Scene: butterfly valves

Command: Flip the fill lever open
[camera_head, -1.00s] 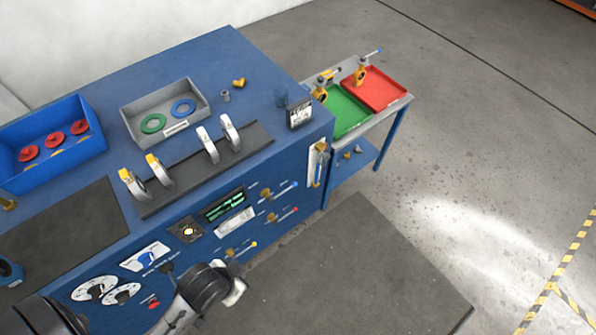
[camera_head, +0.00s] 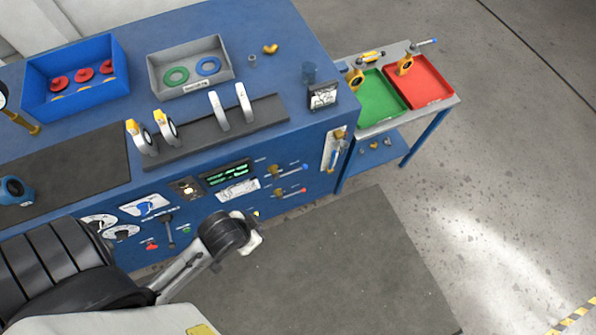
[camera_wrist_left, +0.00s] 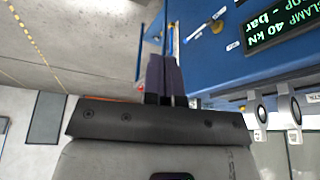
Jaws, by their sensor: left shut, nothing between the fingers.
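My right gripper is not in view.
A display (camera_head: 228,174) sits left of the levers. A side cart has a green tray (camera_head: 382,105) and a red tray (camera_head: 425,85). A dark floor mat (camera_head: 340,260) lies clear before the bench.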

